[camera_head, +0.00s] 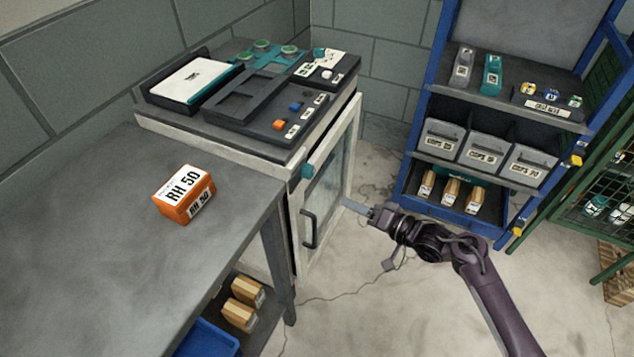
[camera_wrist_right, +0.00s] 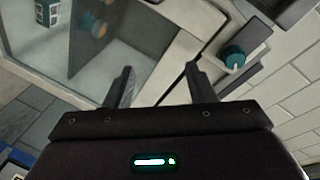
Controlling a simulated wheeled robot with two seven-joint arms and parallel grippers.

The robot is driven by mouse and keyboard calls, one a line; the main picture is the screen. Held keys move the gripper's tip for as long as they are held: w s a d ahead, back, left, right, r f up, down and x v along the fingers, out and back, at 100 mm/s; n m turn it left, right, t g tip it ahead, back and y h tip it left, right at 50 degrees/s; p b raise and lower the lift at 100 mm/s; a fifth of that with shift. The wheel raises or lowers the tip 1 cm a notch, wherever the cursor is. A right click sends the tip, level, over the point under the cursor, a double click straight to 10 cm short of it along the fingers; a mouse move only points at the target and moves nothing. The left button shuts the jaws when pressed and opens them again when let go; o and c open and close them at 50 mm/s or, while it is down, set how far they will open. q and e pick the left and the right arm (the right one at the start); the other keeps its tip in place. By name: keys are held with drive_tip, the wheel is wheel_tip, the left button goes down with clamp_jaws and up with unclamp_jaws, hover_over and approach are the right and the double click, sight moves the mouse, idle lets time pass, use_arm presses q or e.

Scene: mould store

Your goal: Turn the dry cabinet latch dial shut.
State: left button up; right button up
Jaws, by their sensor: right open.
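The dry cabinet (camera_head: 325,178) is white with a framed glass front and a dark bar handle (camera_head: 310,228). Its teal latch dial (camera_head: 308,171) sits at the upper left of that front. The dial also shows in the right wrist view (camera_wrist_right: 232,57), to the right of the fingers. My right gripper (camera_head: 352,206) is in front of the glass, right of and lower than the dial and apart from it. In the wrist view its two fingers (camera_wrist_right: 159,70) are spread with nothing between them. My left gripper is not in view.
A grey bench (camera_head: 90,240) with an orange RH 50 box (camera_head: 184,194) stands at left. Dark trays (camera_head: 250,95) and a device cover the cabinet top. A blue rack (camera_head: 405,190) with bins stands behind at right. The floor (camera_head: 400,320) in front is mostly clear.

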sight(313, 173)
wheel_tip(313, 173, up, 10)
drive_tip(key=s+a+f+n+g+y, duration=0.1)
drive_tip(key=a+g+y, duration=0.1)
drive_tip(key=a+y, duration=0.1)
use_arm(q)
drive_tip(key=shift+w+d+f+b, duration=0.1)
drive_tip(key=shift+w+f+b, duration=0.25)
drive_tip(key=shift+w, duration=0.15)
use_arm(e)
drive_tip(key=x, duration=0.7)
drive_tip(key=shift+a+r, duration=0.15)
drive_tip(key=shift+r, duration=0.2)
drive_tip(key=shift+c, duration=0.4)
drive_tip(key=c, duration=0.9)
drive_tip(key=shift+n, duration=0.3)
